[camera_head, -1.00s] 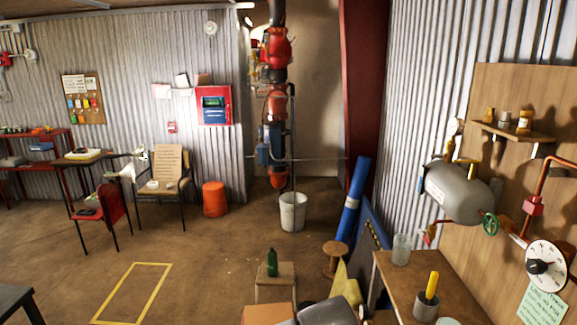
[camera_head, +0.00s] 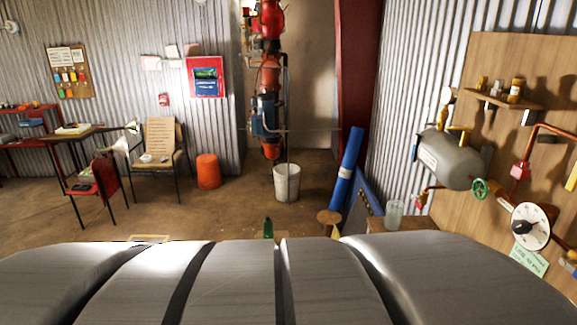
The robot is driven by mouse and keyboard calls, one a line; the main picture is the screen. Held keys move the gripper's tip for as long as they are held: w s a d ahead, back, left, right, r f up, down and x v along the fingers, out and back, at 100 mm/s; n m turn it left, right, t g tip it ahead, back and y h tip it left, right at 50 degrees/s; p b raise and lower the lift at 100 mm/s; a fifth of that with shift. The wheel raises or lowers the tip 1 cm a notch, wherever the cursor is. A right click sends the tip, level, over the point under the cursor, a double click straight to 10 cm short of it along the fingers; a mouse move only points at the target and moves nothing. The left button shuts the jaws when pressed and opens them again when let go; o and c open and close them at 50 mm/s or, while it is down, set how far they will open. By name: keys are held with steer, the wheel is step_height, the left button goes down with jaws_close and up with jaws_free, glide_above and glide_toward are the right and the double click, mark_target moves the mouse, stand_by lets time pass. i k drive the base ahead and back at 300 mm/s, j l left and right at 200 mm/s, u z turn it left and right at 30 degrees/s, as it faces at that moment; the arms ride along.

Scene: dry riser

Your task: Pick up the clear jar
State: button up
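The clear jar (camera_head: 394,213) is a see-through, upright cylinder. It stands on a wooden bench top (camera_head: 376,225) to the right of centre, in front of the corrugated wall. Its lower part shows just above the large grey part of my own arm, which fills the bottom of the view. My gripper's fingers do not show, so I cannot see where they are relative to the jar. Most of the bench top is hidden behind my arm.
A green bottle (camera_head: 268,228) shows just above my arm. A blue roll (camera_head: 347,180) leans left of the jar. A grey tank (camera_head: 450,160) and a dial (camera_head: 530,226) are on the right wall. A white bucket (camera_head: 287,182) stands on open floor.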

mark_target(395, 209)
steer(key=i+l+z, duration=0.2)
steer(key=i+z, duration=0.15)
steer(key=i, duration=0.3)
steer(key=i+z, duration=0.4)
steer(key=i, duration=0.3)
